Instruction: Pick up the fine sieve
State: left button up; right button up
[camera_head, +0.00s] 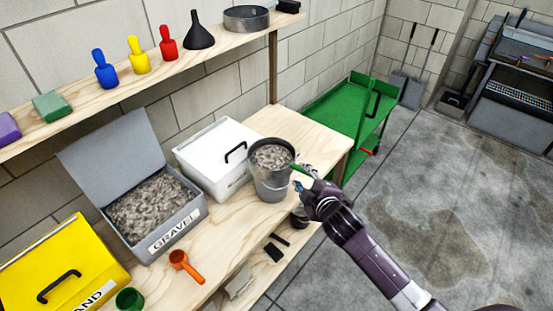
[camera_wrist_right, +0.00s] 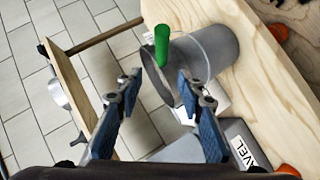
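A grey bucket (camera_head: 271,190) stands on the wooden workbench, with a round dark-rimmed sieve (camera_head: 271,157) on its top that holds gravel. A green handle (camera_head: 299,168) sticks out from the sieve's rim to the right. The green handle also shows in the right wrist view (camera_wrist_right: 162,46), beside the grey bucket (camera_wrist_right: 213,58). My right gripper (camera_head: 300,184) is beside the bucket, close to the handle. In the wrist view its fingers (camera_wrist_right: 158,88) are apart with nothing between them, and the handle lies beyond their tips. I cannot tell whether this sieve is the fine one. My left gripper is not in view.
A shelf (camera_head: 120,95) above holds a round metal pan or sieve (camera_head: 246,18), a black funnel (camera_head: 199,32) and coloured scoops. A gravel box (camera_head: 180,228), a white box (camera_head: 215,158) and a yellow box (camera_head: 70,260) crowd the bench.

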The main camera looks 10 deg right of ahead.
jog(key=x, duration=0.1)
jog(key=p+x, duration=0.1)
jog(key=x, duration=0.1)
jog(key=shift+s+d+f, duration=0.15)
jog(key=shift+f, duration=0.05)
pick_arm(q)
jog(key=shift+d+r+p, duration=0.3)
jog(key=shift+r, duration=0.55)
pick_arm(e)
jog(key=x, duration=0.3)
jog(key=shift+f, duration=0.35)
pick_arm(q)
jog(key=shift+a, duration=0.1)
pick_arm(e)
jog(key=shift+c, duration=0.9)
jog(key=shift+f, duration=0.1)
grip_shut()
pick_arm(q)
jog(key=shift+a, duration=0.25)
